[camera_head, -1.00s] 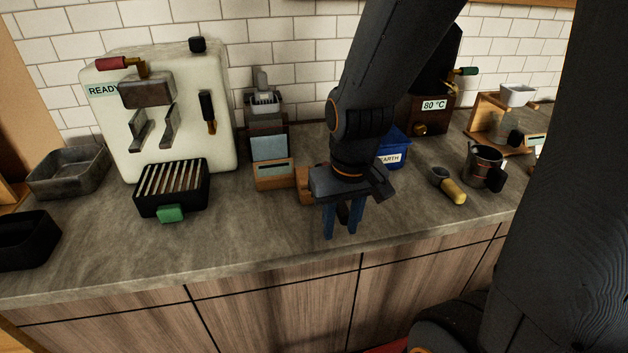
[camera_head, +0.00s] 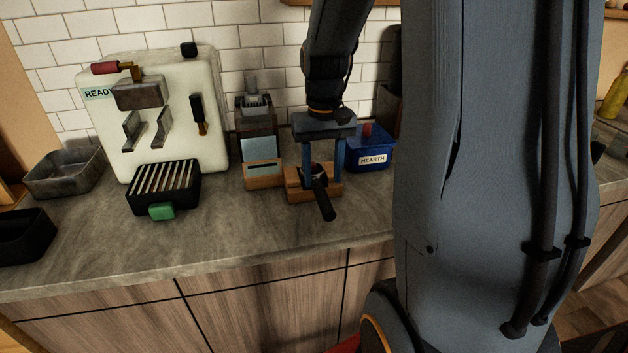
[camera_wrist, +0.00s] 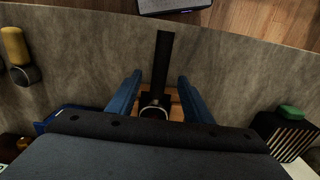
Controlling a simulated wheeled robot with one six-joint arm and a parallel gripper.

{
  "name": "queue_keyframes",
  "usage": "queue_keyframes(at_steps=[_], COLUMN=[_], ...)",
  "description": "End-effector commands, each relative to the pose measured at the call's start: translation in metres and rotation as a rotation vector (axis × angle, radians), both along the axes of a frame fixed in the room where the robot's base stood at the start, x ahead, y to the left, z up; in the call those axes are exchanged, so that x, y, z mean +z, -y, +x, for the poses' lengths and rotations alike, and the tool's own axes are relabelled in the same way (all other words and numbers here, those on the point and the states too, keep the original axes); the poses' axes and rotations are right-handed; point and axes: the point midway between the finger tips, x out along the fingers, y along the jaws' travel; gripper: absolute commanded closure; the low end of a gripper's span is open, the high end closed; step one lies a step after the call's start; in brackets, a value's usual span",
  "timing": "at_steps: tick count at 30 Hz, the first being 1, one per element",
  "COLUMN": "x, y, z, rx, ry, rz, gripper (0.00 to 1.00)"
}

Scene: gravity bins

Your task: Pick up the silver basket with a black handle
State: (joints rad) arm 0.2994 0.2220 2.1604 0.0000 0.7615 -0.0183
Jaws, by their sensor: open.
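The basket (camera_wrist: 153,113) with a black handle (camera_head: 324,206) rests on a small wooden stand (camera_head: 296,191) on the counter. Its handle sticks out toward the counter's front edge, and in the wrist view the handle (camera_wrist: 163,65) points up the picture. Only a bit of the silvery rim shows; my gripper hides much of the basket. My gripper (camera_head: 322,178) points down over the stand, with its two blue fingers apart. In the wrist view my gripper (camera_wrist: 160,77) has one finger on each side of the basket and handle, with gaps visible.
A blue HEARTH bin (camera_head: 371,150) stands close right of the stand. A grinder-like device (camera_head: 260,150) stands close left. Further left are a black slatted box (camera_head: 165,188) and a white machine (camera_head: 195,75). The counter in front is clear.

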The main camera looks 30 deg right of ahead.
Motion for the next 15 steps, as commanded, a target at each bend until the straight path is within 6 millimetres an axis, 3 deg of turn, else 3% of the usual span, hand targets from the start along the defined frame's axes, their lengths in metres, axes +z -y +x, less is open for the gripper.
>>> queue_keyframes(at_steps=[15], x=[-0.055], y=[-0.003], z=[-0.008], rx=[0.001], ry=[0.000], rz=[0.000], gripper=[0.54])
